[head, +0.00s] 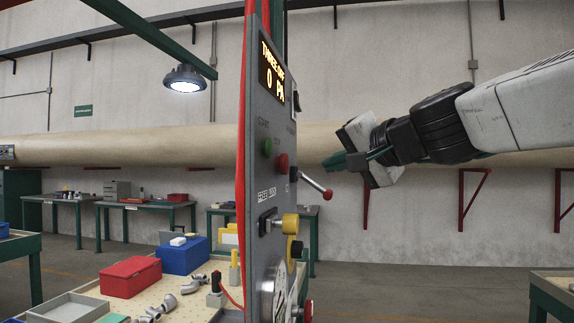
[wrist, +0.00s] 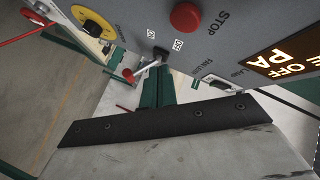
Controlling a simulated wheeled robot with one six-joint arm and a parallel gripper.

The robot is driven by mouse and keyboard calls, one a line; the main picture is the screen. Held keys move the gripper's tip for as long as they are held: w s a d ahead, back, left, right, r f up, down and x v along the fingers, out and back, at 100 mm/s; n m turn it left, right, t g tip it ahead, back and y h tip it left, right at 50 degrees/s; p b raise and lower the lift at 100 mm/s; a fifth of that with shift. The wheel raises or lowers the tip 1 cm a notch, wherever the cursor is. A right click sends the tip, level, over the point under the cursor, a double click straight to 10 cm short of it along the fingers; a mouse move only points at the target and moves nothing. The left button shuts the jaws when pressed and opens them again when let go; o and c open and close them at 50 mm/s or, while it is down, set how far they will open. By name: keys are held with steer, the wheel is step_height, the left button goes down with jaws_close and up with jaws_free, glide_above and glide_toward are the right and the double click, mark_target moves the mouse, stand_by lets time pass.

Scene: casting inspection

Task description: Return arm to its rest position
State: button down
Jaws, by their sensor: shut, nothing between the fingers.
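My gripper (head: 344,161) is in the head view, to the right of a grey control panel and reaching toward it. Its green fingers are shut with nothing seen between them. The fingertips are close to a lever switch with a red knob (head: 328,194); I cannot tell from the head view if they touch. In the wrist view the green fingers (wrist: 157,92) point at the panel face, and the lever with its red ball (wrist: 128,74) shows just beside their tips. My white and black arm comes in from the right.
The control panel (head: 262,150) stands upright with a red edge, a lit display (head: 271,70), a red stop button (head: 282,163) and a yellow knob (head: 290,223). Left of it, a bench holds a red box (head: 130,277), a blue box (head: 184,255) and pipe fittings. Open space lies below my arm.

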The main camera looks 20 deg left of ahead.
stand_by(0.3)
steer(key=s+d+f+n+g+h, duration=0.2)
steer(key=s+d+f, duration=0.25)
steer(key=f, duration=0.45)
steer(key=s+d+f+n+g+h, duration=0.1)
steer(key=s+d+f+g+h, duration=0.25)
steer(key=d+f, duration=0.35)
steer(key=s+d+f+m+h, duration=0.1)
steer(key=s+d+f, duration=0.4)
steer(key=d, duration=0.5)
steer(key=s+d+f+m+g+h, duration=0.1)
steer(key=s+d+f+h, duration=0.3)
steer(key=d, duration=0.6)
steer(key=s+d+f+m+h, duration=0.1)
steer(key=s+d+f+h, duration=0.1)
steer(key=s+d+f, duration=0.6)
steer(key=d, duration=0.3)
steer(key=shift+s+h, duration=0.35)
